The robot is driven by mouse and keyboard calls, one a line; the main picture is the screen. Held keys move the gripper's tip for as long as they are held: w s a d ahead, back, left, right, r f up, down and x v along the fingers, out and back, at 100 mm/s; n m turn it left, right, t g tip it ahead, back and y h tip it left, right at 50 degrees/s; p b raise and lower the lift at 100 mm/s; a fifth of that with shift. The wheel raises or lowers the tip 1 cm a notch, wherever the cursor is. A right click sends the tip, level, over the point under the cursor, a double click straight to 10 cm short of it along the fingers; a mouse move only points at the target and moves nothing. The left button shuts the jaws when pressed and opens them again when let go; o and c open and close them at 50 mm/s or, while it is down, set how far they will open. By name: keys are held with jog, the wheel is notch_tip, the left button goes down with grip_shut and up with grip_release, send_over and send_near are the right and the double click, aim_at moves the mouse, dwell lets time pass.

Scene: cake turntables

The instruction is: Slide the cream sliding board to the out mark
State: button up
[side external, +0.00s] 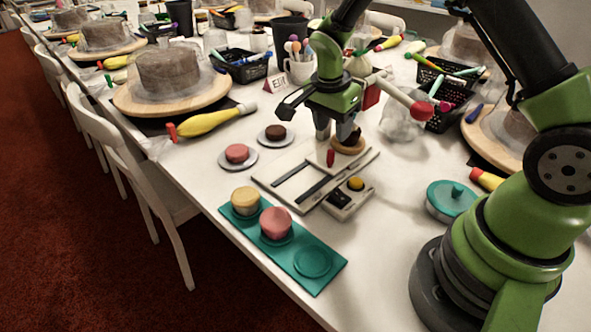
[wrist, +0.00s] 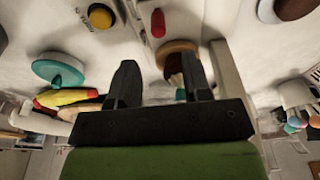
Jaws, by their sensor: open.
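The cream sliding board (side external: 318,153) sits at the far end of a pale base with two dark slots (side external: 293,173). A red upright peg (side external: 331,158) stands on it, and the peg also shows in the wrist view (wrist: 158,22). A wooden disc (side external: 349,147) with a dark round piece stands at the board's far right. My gripper (side external: 335,138) is open, fingers pointing down, just behind the peg and close to the disc. In the wrist view the disc (wrist: 172,48) shows between and beyond the fingers (wrist: 158,68). I cannot make out the out mark.
A control box with a yellow button (side external: 356,184) adjoins the base on the right. A teal tray (side external: 290,262) with two small cakes lies in front. Two saucers with small cakes are at left, a teal lid (side external: 451,197) at right.

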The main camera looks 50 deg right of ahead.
aim_at(330, 152)
notch_tip(330, 152, down, 6)
jog(key=shift+f, duration=0.15)
jog(key=c, duration=0.8)
jog(key=shift+o, duration=0.2)
jog(key=shift+w+a, duration=0.15)
jog(key=shift+a, duration=5.9)
jog(key=o, duration=0.8)
jog(key=shift+c, duration=0.2)
notch_tip(330, 152, up, 7)
